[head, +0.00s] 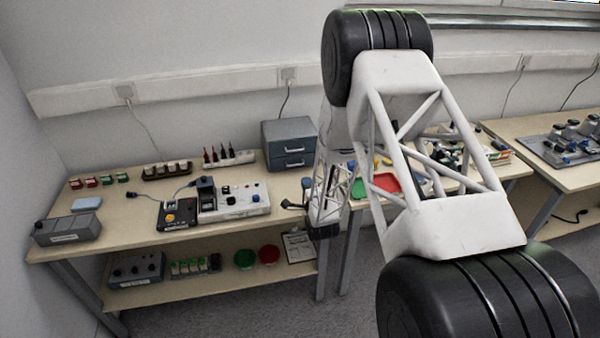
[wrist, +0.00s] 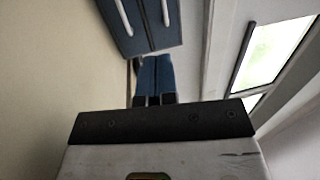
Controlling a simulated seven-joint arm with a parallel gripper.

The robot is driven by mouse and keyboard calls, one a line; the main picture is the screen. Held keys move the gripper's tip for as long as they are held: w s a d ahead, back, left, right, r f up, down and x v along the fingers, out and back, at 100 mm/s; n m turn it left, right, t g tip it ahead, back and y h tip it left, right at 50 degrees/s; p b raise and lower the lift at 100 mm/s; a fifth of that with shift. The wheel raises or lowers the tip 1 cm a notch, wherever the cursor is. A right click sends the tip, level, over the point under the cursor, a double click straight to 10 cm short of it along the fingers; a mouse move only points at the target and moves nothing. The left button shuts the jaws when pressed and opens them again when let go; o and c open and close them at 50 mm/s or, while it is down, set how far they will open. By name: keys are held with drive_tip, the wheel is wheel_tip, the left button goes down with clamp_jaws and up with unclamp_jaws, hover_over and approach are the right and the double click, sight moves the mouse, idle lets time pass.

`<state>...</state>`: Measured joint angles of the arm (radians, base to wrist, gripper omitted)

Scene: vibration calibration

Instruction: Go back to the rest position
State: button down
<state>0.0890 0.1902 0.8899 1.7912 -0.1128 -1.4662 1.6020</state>
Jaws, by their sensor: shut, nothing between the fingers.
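My gripper (wrist: 154,62) shows in the wrist view with its two blue fingers together and nothing between them. The fingers point toward the grey-blue drawer cabinet (wrist: 138,22), apparently short of it; the exact distance is hard to tell. In the head view my white lattice arm takes up the middle and right, and its far end hangs by the right end of the left bench. The gripper is small and hard to make out there.
The left bench (head: 125,232) holds the drawer cabinet (head: 288,146), a white device (head: 232,200), a dark box with a yellow button (head: 178,214), a grey box (head: 67,230) and a rack of red and black probes (head: 228,157). Red and green trays (head: 383,185) lie partly behind my arm.

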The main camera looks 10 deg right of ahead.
drive_tip(key=shift+w+r, duration=0.1)
drive_tip(key=shift+r, duration=0.5)
drive_tip(key=s+a+r+n+g, duration=0.1)
drive_tip(key=s+r+n+g, duration=0.4)
drive_tip(key=r, duration=0.5)
drive_tip(key=s+a+r+n+g, duration=0.1)
drive_tip(key=s+r+n+g, duration=0.2)
drive_tip(key=s+r, duration=0.55)
drive_tip(key=s+r+n+g, duration=0.3)
drive_tip(key=s+r, duration=0.1)
drive_tip(key=s, duration=0.7)
drive_tip(key=s+a+r+n+g, duration=0.1)
drive_tip(key=s+r+n+g, duration=0.2)
drive_tip(key=s, duration=0.9)
drive_tip(key=s+a+r+n+g, duration=0.1)
drive_tip(key=s+r+n+g, duration=0.2)
drive_tip(key=s+r, duration=0.3)
drive_tip(key=s, duration=0.5)
drive_tip(key=shift+s+a+n, duration=0.15)
drive_tip(key=shift+a+n, duration=0.1)
drive_tip(key=shift+n, duration=0.05)
drive_tip(key=shift+h, duration=0.3)
